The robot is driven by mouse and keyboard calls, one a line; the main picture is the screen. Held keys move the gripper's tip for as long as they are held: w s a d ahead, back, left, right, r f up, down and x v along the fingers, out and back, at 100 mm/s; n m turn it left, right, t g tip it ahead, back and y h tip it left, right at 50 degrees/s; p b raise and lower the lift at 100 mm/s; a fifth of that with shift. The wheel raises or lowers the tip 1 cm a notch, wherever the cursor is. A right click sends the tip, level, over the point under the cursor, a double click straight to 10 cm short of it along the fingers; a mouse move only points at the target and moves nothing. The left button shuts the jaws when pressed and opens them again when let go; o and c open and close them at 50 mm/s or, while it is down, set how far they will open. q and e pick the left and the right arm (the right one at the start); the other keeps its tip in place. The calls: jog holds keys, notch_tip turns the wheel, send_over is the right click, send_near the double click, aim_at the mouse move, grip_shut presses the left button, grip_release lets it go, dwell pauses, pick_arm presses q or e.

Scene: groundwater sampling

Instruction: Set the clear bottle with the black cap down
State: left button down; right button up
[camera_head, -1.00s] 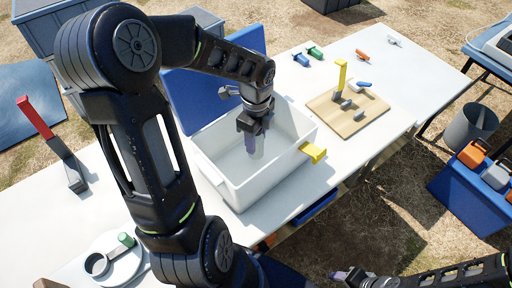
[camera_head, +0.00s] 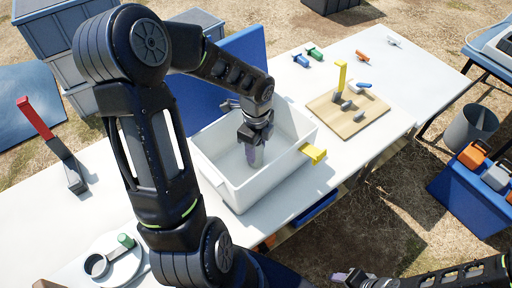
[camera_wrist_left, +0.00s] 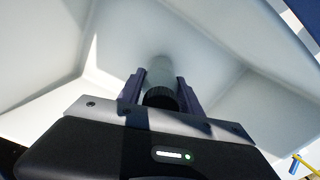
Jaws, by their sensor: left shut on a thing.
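My left gripper (camera_head: 254,148) reaches down into the open white cooler box (camera_head: 213,177) on the table. It is shut on the clear bottle with the black cap. In the left wrist view the black cap (camera_wrist_left: 161,97) sits between the two purple fingers of my left gripper (camera_wrist_left: 160,92). The clear bottle body (camera_wrist_left: 160,72) extends away from the cap toward the box's inside. Whether the bottle touches the box floor cannot be told. My right gripper (camera_head: 343,276) is at the bottom edge, away from the box.
The box's blue lid (camera_head: 235,75) stands up behind it. A yellow latch (camera_head: 313,153) juts out on the right. A wooden board (camera_head: 372,124) with a yellow-handled tool lies right of the box. A red-handled tool (camera_head: 36,119) and a white round dish (camera_head: 122,268) are left.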

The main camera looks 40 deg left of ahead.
pick_arm(q)
jog(key=c, duration=0.8)
grip_release()
notch_tip(320, 180, up, 12)
jog(key=shift+r, duration=0.1)
